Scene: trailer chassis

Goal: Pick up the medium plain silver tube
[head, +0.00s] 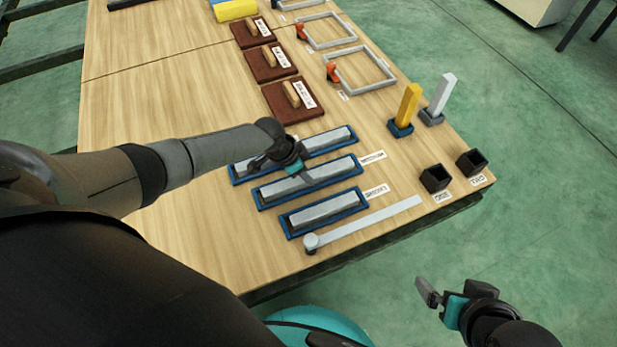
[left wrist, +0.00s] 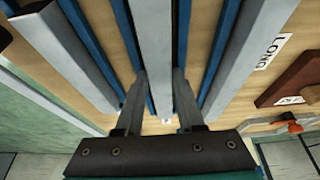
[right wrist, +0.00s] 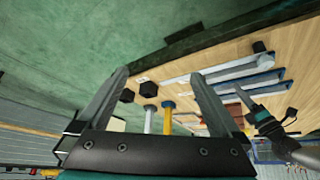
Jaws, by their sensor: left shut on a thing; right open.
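The medium plain silver tube (head: 328,173) is the middle of three silver tubes and lies along its blue tray (head: 315,193), beside a "MEDIUM" label (head: 373,157). My left gripper (head: 296,174) is over its middle. In the left wrist view, the fingers (left wrist: 158,80) stand on both sides of the tube (left wrist: 155,45), shut on it. I cannot tell whether the tube is clear of the tray floor. My right gripper (head: 430,292) is open and empty off the table's front edge, also seen in the right wrist view (right wrist: 159,75).
A long tube (head: 325,139) and a short tube (head: 325,209) lie in blue trays on either side. A silver bar (head: 370,222) lies near the front edge. Black cups (head: 436,178), upright yellow (head: 408,105) and silver (head: 443,95) posts stand right. Brown boards (head: 290,98) lie behind.

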